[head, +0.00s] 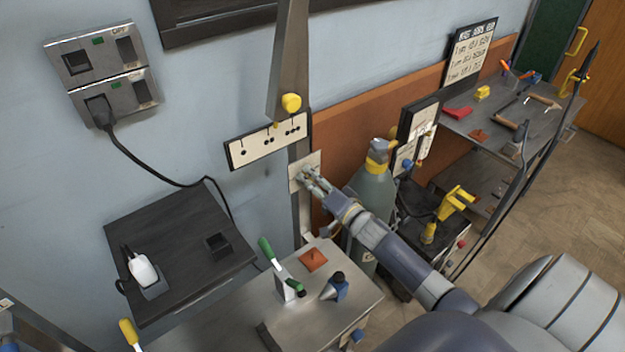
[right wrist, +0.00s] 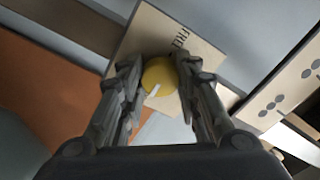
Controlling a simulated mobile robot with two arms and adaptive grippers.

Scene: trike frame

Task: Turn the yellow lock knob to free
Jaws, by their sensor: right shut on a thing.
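The yellow lock knob (right wrist: 160,77) sits on a cream plate (right wrist: 150,35) in the right wrist view. It carries a white pointer mark, and the word FREE is printed on the plate near it. My right gripper (right wrist: 158,85) is shut on the knob, one finger on each side. In the head view the right gripper (head: 312,180) reaches the plate (head: 305,165) on the grey upright post, and it hides the knob there. My left gripper is not in view.
A yellow ball (head: 291,103) and a dotted plate (head: 268,142) are on and beside the post above. A gas cylinder (head: 376,190) stands close to my right arm. A metal bench (head: 320,305) with a green-handled clamp (head: 268,252) lies below.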

